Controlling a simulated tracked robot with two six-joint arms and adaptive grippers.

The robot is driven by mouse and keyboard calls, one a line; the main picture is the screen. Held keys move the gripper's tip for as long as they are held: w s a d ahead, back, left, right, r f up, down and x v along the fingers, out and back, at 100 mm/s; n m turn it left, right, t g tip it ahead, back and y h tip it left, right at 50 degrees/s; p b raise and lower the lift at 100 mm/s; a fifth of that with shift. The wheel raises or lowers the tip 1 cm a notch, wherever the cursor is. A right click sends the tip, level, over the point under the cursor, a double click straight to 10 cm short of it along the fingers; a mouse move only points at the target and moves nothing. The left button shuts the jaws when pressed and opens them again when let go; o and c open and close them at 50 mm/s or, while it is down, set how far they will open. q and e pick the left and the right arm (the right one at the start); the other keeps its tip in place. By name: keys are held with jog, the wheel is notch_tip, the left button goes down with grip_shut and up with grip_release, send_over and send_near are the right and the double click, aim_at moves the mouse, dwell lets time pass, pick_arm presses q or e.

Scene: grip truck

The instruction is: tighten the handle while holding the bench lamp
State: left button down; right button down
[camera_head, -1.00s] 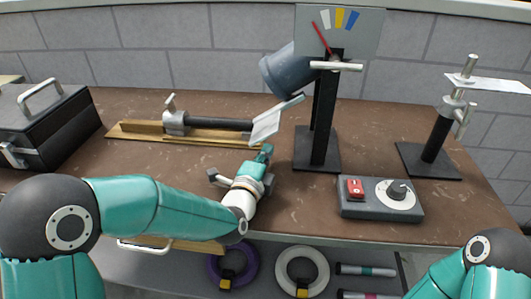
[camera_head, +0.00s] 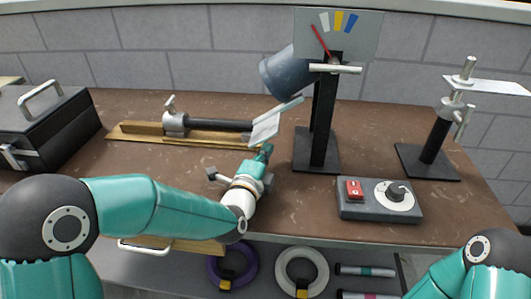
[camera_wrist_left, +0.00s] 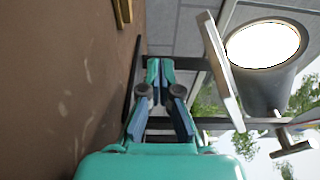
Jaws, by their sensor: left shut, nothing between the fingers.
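The bench lamp (camera_head: 285,74) is a blue-grey cylinder beside a black upright stand (camera_head: 318,130), tilted down to the left. Its bright open end faces my left wrist view (camera_wrist_left: 265,45). A pale T-shaped handle (camera_head: 335,68) sits at the top of the stand, below the gauge; it shows at lower right in the wrist view (camera_wrist_left: 294,141). My left gripper (camera_head: 262,155) is shut and empty, low over the bench, left of the stand base and apart from lamp and handle. Its closed fingers (camera_wrist_left: 160,70) show in the wrist view. My right gripper is out of frame.
A gauge panel (camera_head: 337,33) tops the stand. A control box (camera_head: 380,200) and another stand (camera_head: 435,140) are right; a black case (camera_head: 45,130) is left.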

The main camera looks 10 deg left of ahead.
pick_arm(q)
jog(key=shift+r+p, duration=0.85)
jog(key=shift+r, duration=0.6)
jog(key=shift+a, duration=0.1)
dwell(0.4)
jog(key=shift+a+r+p, duration=0.45)
jog(key=shift+a+r, duration=1.2)
jog(key=shift+a, duration=0.15)
jog(key=shift+r, duration=0.15)
jog(key=shift+a+r+p, duration=0.4)
jog(key=shift+a+r, duration=0.3)
jog(key=shift+r, duration=0.25)
jog(key=shift+a+r+p, duration=0.4)
jog(key=shift+a+r, duration=0.3)
jog(key=shift+r, duration=0.25)
jog(key=shift+a+r, duration=0.1)
jog(key=shift+r, duration=0.05)
jog(key=shift+a+r+p, duration=0.3)
jog(key=shift+r+p, duration=0.05)
jog(key=shift+r, duration=0.35)
jog(key=shift+a+r+p, duration=0.25)
jog(key=shift+r+p, duration=0.05)
jog(key=shift+r, duration=0.4)
jog(key=shift+a+r+p, duration=0.3)
jog(key=shift+r+p, duration=0.05)
jog(key=shift+r, duration=0.35)
